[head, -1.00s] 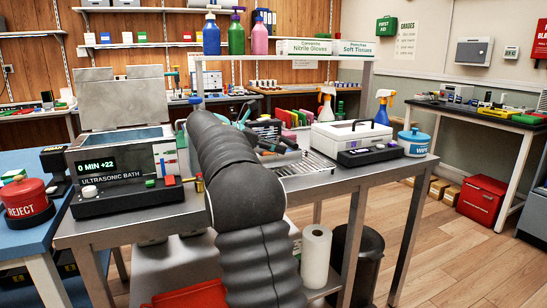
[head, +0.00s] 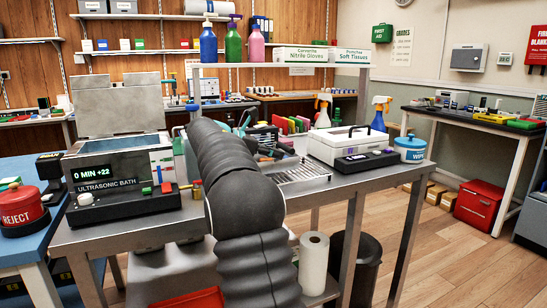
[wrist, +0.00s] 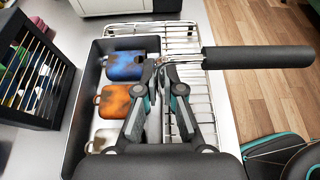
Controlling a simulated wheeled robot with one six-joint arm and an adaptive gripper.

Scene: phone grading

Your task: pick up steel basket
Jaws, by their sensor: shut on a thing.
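My gripper (wrist: 164,68) is in the middle of the wrist view, its fingers closed on the bright wire at the inner end of the steel basket's black handle (wrist: 258,57). The handle sticks out to the right. Bright steel wirework (wrist: 181,28) shows beyond and to the right of the fingers. My gripper hides much of the middle, so I cannot tell basket wire from rack wire there, or whether the basket is clear of its support. In the head view my arm hides most of this spot.
A dark tray (wrist: 78,112) left of my gripper holds a blue case (wrist: 124,68), an orange-brown case (wrist: 113,101) and a pale one. A black slotted rack (wrist: 38,70) stands further left. The ultrasonic bath (head: 112,178) and a white lidded box (head: 345,143) stand on the bench.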

